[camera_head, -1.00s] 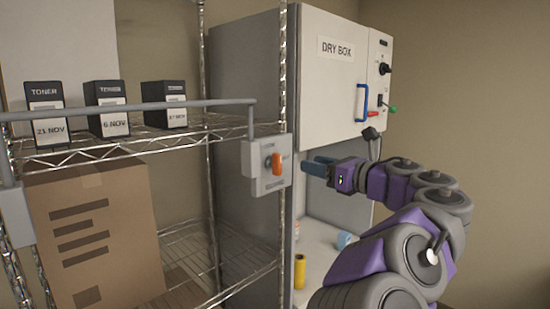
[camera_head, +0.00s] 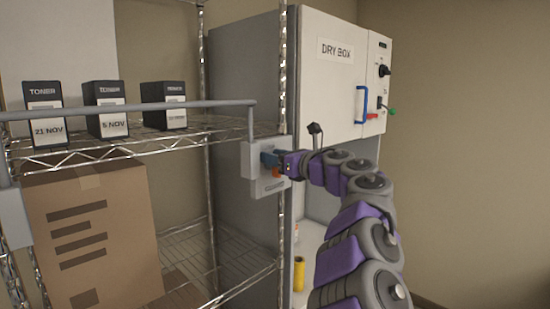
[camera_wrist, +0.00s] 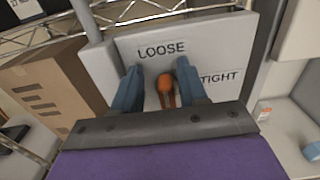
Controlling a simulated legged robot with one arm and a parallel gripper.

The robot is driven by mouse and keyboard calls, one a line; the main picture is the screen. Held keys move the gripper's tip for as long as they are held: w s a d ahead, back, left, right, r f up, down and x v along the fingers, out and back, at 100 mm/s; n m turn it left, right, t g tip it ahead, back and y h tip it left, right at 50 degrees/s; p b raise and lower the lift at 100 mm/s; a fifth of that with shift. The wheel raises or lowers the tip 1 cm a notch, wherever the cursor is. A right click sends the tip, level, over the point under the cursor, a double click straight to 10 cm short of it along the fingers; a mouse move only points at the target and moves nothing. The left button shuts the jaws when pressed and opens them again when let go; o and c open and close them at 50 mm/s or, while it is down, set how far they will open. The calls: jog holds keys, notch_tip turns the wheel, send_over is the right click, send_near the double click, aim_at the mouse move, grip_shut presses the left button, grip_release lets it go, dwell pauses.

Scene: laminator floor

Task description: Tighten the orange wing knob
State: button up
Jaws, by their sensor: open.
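The orange wing knob (camera_wrist: 166,83) sits on a grey plate (camera_wrist: 215,45) lettered LOOSE above and TIGHT to the right in the wrist view. In the head view the plate (camera_head: 252,162) is fixed to the shelf rail, and only a little of the knob (camera_head: 277,173) shows below my fingers. My gripper (camera_wrist: 158,85) is open, with one blue finger on each side of the knob. The fingers appear apart from it. My gripper (camera_head: 270,159) reaches the plate from the right in the head view. The knob's far side is partly hidden.
The wire shelf holds several dark toner boxes (camera_head: 107,108) and, below, a cardboard box (camera_head: 90,235). A rail (camera_head: 130,108) runs along its front. The dry box (camera_head: 340,75) stands at the right. A yellow cylinder (camera_head: 299,272) stands below it.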

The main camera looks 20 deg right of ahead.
jog(key=shift+d, duration=0.55)
jog(key=shift+c, duration=0.3)
jog(key=shift+a, duration=0.3)
jog(key=c, duration=0.5)
grip_shut()
